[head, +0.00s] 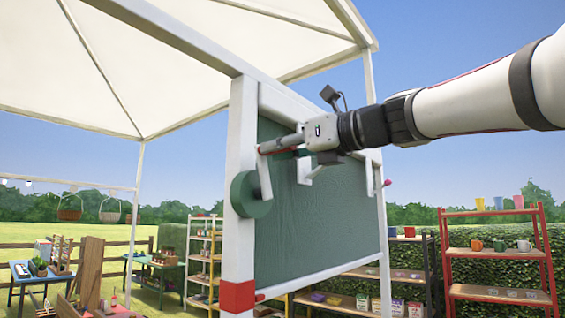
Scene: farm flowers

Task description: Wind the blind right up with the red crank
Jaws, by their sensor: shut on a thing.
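The red crank (281,152) shows as a short red bar beside the white post, partly hidden by my fingers. My gripper (275,147) reaches in from the right and is shut on the crank. The blind appears as a dark green panel (330,225) in the white frame under the canopy. It hangs well down, and its lower edge is near the frame's bottom rail. A round green drum (249,195) sits on the post below my gripper. How the crank joins the drum is hard to see.
A white post (240,265) with a red band (238,296) stands at the near left. A red shelf (495,252) with cups stands at the right. Tables with plants are at the left. Open air lies left of the post.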

